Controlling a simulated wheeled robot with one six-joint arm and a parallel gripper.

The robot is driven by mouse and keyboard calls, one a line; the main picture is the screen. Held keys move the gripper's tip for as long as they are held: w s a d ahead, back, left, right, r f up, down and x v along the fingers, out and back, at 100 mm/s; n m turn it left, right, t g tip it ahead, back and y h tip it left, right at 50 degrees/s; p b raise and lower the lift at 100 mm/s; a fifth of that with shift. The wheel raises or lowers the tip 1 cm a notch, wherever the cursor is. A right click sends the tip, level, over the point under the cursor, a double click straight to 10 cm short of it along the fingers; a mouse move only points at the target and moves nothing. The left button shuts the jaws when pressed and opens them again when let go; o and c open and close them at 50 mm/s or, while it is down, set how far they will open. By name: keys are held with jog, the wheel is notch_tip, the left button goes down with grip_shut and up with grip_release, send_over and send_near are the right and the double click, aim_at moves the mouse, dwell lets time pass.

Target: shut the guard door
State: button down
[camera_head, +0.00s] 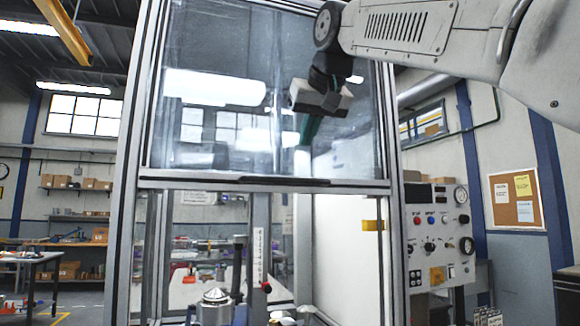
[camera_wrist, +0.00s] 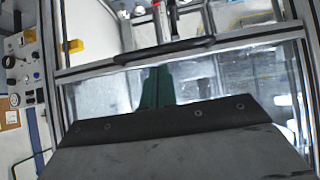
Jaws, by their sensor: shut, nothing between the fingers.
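The guard door (camera_head: 220,120) is a clear glass panel in a grey metal frame. It sits in the upper half of the enclosure, and the opening below its bottom rail is clear. A dark handle (camera_head: 285,181) runs along that rail. In the wrist view, which looks upside down, the handle (camera_wrist: 165,48) crosses near the top. My gripper (camera_head: 304,140) is in front of the glass, above the handle and apart from it. Its green fingers (camera_wrist: 155,88) are together and point down toward the rail. Nothing is seen between them.
A control panel (camera_head: 437,238) with knobs and gauges stands right of the enclosure. Inside, below the door, are a metal part (camera_head: 215,297) and an upright scale (camera_head: 258,255). A bench (camera_head: 30,257) and shelves stand at the left.

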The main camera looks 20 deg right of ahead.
notch_tip(320, 180, up, 4)
jog(key=w, duration=0.1)
jog(key=w+f+t, duration=0.1)
jog(key=w+f, duration=0.8)
jog(key=shift+a, duration=0.2)
jog(key=shift+f, duration=0.15)
